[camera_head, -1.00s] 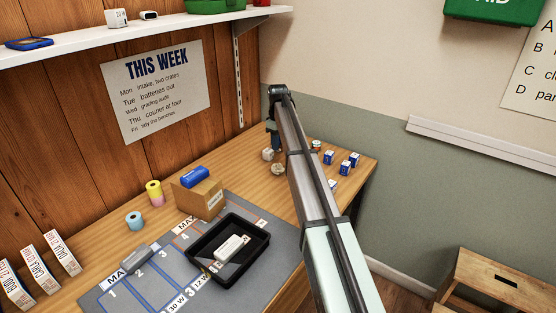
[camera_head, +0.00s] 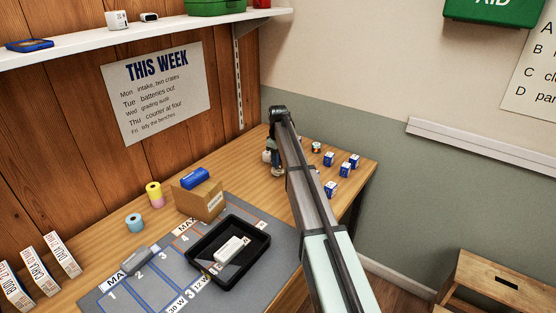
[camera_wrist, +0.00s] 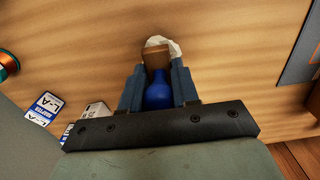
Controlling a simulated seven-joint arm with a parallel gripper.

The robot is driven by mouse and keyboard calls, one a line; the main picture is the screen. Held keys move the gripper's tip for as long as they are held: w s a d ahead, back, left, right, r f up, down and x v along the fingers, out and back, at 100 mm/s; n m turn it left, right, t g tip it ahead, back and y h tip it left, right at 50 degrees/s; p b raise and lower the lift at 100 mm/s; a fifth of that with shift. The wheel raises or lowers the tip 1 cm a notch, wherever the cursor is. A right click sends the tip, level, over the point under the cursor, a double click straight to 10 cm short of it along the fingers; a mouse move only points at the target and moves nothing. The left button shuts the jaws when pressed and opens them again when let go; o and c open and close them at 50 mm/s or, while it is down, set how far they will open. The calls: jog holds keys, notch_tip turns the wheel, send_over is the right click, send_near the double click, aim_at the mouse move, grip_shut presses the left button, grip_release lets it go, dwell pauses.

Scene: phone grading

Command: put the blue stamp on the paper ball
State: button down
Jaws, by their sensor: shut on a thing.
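My gripper (camera_wrist: 157,80) is shut on the blue stamp (camera_wrist: 158,94), which has a rounded blue handle and a brown wooden block at its far end. In the wrist view the whitish, crumpled paper ball (camera_wrist: 172,45) shows just beyond the block, partly hidden by it. I cannot tell whether the block touches the ball. In the head view the gripper (camera_head: 274,161) is low over the far part of the bench, and the paper ball (camera_head: 266,156) shows at its left edge. The arm hides most of the stamp there.
Several small blue-and-white boxes (camera_head: 331,189) stand right of the arm, with a copper-coloured spool (camera_head: 316,147) near them. A cardboard box (camera_head: 198,199) with a blue item on top and a black tray (camera_head: 217,263) are nearer. Bare bench lies left of the gripper.

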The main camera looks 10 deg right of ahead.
jog(key=c, duration=0.8)
grip_release()
jog(key=shift+f, duration=0.1)
jog(key=shift+c, duration=0.2)
notch_tip(320, 180, up, 12)
jog(key=shift+r, duration=0.2)
jog(key=shift+d, duration=0.1)
